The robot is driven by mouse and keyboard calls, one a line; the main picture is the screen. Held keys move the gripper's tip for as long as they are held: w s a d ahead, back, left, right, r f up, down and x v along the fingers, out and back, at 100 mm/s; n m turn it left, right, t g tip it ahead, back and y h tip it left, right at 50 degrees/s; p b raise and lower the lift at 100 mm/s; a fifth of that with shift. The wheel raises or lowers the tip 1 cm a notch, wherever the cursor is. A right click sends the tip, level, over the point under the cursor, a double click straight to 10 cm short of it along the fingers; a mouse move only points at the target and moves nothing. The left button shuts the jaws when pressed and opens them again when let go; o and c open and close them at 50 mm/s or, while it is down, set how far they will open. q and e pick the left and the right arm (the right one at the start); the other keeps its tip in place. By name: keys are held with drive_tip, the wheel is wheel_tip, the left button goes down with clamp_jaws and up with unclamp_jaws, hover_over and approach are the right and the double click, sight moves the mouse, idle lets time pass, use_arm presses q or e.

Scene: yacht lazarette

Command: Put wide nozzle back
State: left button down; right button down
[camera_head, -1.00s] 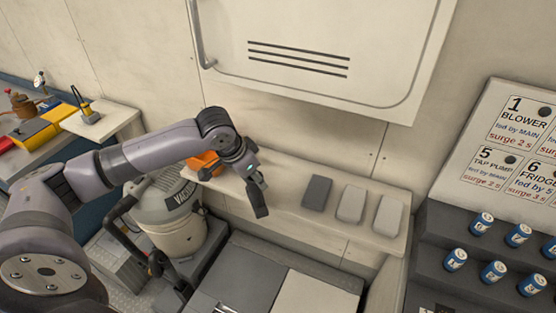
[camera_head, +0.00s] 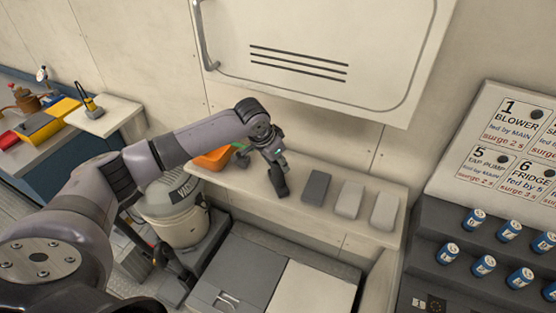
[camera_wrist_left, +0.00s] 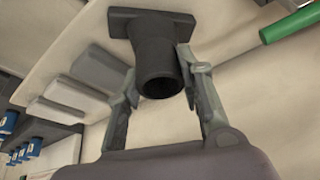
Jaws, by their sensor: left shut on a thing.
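The wide nozzle (camera_wrist_left: 158,52) is black, with a round, open tube and a broad flat end. My left gripper (camera_wrist_left: 158,82) is shut on its tube in the left wrist view, one finger on each side. In the head view my left gripper (camera_head: 274,160) hangs over the shelf (camera_head: 237,184), left of a dark grey block (camera_head: 317,186). The nozzle (camera_head: 280,187) shows there as a dark shape below the fingers. I cannot tell whether it touches the shelf. My right gripper is not in view.
Two light grey blocks (camera_head: 349,199) (camera_head: 384,211) lie right of the dark one. An orange container (camera_head: 211,159) with a green item (camera_head: 241,150) is behind my arm. A vacuum (camera_head: 176,208) stands below. A white locker door (camera_head: 320,50) is above the shelf.

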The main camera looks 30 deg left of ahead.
use_arm(q)
drive_tip(key=shift+f, duration=0.1)
drive_tip(key=c, duration=1.1)
unclamp_jaws()
drive_tip(key=shift+r, duration=0.3)
drive_tip(key=b+v, duration=0.2)
drive_tip(key=v, duration=0.5)
